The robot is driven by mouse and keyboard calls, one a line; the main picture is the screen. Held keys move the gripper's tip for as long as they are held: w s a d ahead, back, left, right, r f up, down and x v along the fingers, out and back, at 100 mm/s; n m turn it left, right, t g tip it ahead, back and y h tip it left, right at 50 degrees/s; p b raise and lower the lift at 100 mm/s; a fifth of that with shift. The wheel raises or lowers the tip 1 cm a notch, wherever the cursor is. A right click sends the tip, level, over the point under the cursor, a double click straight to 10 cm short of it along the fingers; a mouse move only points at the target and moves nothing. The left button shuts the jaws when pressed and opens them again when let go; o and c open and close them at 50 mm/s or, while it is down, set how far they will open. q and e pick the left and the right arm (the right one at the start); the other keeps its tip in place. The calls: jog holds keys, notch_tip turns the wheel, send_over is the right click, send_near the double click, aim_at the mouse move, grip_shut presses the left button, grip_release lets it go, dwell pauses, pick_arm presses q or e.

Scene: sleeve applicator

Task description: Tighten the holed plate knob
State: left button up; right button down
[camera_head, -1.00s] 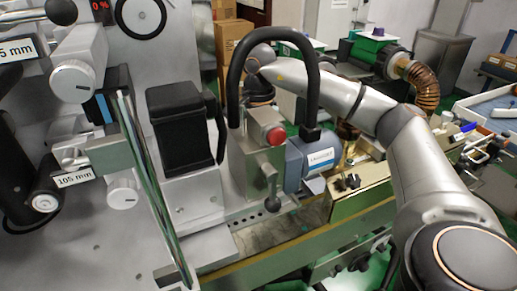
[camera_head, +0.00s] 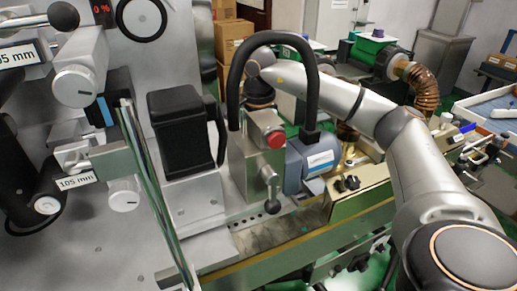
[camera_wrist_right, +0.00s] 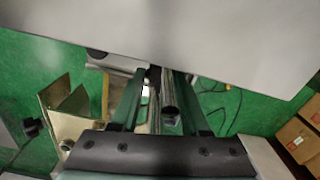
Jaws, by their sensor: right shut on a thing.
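In the right wrist view my right gripper (camera_wrist_right: 155,82) reaches in under a large pale panel, its two dark fingers close together at the tips. It is shut on a small part there, which I take to be the holed plate knob; the panel edge and the fingers mostly hide it. A shiny metal cylinder (camera_wrist_right: 170,100) shows between the fingers. In the head view my right arm comes in from the right and bends behind the black hose, where its gripper is hidden. My left gripper is in neither view.
The machine's grey upright plate (camera_head: 85,235) fills the left of the head view, with white knobs (camera_head: 75,85) and a metal bar. A red button (camera_head: 274,138), a ball-ended lever (camera_head: 272,206) and a blue motor (camera_head: 311,160) stand close to my right arm. Boxes stand behind.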

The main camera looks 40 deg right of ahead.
jog(key=m+p, duration=0.1)
jog(key=m, duration=0.3)
jog(key=shift+m+p, duration=0.35)
jog(key=shift+m, duration=1.25)
jog(key=shift+c, duration=2)
grip_release()
notch_tip(320, 180, up, 5)
jog(key=shift+r, duration=0.2)
notch_tip(320, 180, up, 7)
jog(key=p, duration=0.1)
